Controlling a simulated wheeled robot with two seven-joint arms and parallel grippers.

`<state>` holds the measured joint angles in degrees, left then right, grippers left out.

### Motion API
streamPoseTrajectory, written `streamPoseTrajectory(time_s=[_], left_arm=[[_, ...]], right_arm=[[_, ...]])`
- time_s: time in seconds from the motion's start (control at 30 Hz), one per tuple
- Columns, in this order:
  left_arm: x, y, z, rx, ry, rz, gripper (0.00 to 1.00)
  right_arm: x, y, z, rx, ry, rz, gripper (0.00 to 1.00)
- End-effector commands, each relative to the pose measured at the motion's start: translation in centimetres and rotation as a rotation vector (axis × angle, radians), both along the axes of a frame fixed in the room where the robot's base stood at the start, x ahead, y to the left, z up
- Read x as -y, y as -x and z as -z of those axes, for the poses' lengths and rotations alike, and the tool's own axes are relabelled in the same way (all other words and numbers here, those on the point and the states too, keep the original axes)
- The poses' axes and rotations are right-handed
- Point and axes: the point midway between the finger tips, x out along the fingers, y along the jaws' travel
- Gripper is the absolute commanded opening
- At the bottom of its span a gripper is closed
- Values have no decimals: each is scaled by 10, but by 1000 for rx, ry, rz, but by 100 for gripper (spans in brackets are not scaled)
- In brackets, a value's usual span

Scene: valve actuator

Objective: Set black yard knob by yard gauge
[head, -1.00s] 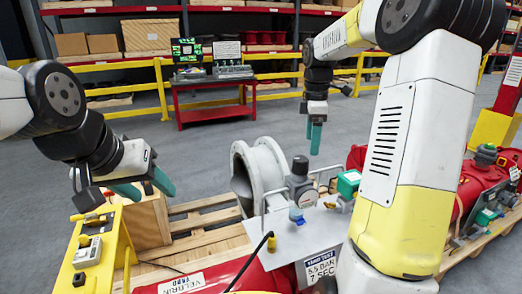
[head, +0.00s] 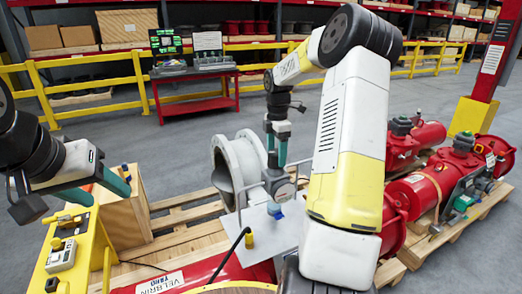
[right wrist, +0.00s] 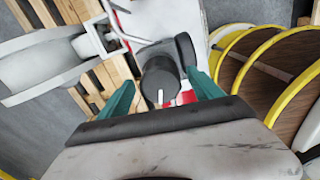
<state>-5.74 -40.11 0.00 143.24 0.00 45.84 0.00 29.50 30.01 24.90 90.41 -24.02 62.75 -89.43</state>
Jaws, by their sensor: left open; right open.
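The black yard knob (right wrist: 160,82), a round cap with a white pointer line, stands between the two teal fingers of my right gripper (right wrist: 163,92) in the right wrist view. The fingers are open on either side of it; I cannot tell whether they touch it. In the head view my right gripper (head: 277,150) points down over the regulator, and the knob is mostly hidden. The yard gauge (head: 283,188) sits just below it; its dark rim (right wrist: 187,52) shows beside the knob in the wrist view. Its reading is not legible. My left gripper (head: 107,192) is open and empty at left.
A light metal panel (head: 262,232) carries the regulator beside a grey flanged pipe (head: 224,178). A yellow control box (head: 66,262) and wooden block (head: 122,205) stand at left. Red actuators (head: 425,185) lie on a pallet at right.

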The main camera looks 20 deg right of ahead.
Motion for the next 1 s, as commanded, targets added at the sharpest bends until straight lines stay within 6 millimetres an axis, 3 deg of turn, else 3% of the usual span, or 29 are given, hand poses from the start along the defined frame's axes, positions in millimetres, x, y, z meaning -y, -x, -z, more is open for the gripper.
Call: streamPoseTrajectory(time_s=[0.2, 0.23, 0.53, 1.0], left_arm=[[0, 0, 0, 0, 0, 0, 54], [0, 0, 0, 0, 0, 0, 54], [0, 0, 0, 0, 0, 0, 54], [0, 0, 0, 0, 0, 0, 54]], right_arm=[[0, 0, 1, 0, 0, 0, 75], [0, 0, 1, 0, 0, 0, 71], [0, 0, 0, 0, 0, 0, 12], [0, 0, 0, 0, 1, 125, 12]])
